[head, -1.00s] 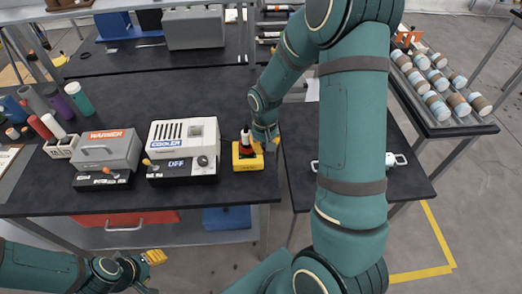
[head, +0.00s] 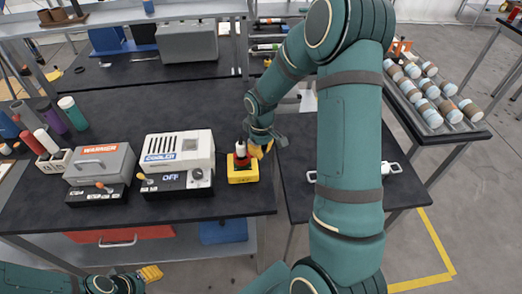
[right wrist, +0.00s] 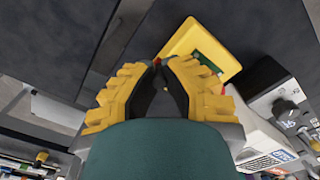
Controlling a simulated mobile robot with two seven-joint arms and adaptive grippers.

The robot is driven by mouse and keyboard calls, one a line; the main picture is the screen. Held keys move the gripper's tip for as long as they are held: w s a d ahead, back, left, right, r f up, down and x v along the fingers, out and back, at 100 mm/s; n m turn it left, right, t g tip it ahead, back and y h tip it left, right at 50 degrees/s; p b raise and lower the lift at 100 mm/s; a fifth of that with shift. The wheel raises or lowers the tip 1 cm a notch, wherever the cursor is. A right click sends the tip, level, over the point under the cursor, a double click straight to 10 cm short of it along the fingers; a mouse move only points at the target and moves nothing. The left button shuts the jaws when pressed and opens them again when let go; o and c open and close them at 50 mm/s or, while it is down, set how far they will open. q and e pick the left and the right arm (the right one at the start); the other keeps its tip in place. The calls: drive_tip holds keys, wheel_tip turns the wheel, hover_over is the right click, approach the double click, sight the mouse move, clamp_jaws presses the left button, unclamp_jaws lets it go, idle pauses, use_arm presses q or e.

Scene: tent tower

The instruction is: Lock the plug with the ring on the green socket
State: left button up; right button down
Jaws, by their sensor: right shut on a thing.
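A yellow socket box (head: 243,177) stands near the front edge of the bench in the head view. The right wrist view shows its green face (right wrist: 207,48). A plug with a white body (head: 240,148) and dark top stands upright over the box, with a red ring (head: 242,161) around its lower part. My right gripper (head: 259,151) is at the plug's right side, shut on the red ring; in the right wrist view its fingers hide most of the ring and plug. Whether the ring is locked cannot be told. My left gripper (head: 150,273) is low in front of the bench, its opening unclear.
A cooler box (head: 178,150) and a warmer box (head: 100,163) stand left of the socket box. Several bottles are at the far left. A rack of jars (head: 430,95) is at the right. The bench behind the socket box is mostly clear.

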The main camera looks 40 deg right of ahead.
idle(0.3)
drive_tip(key=c, duration=1)
unclamp_jaws()
drive_tip(key=shift+o, duration=0.2)
wheel_tip(320, 180, up, 12)
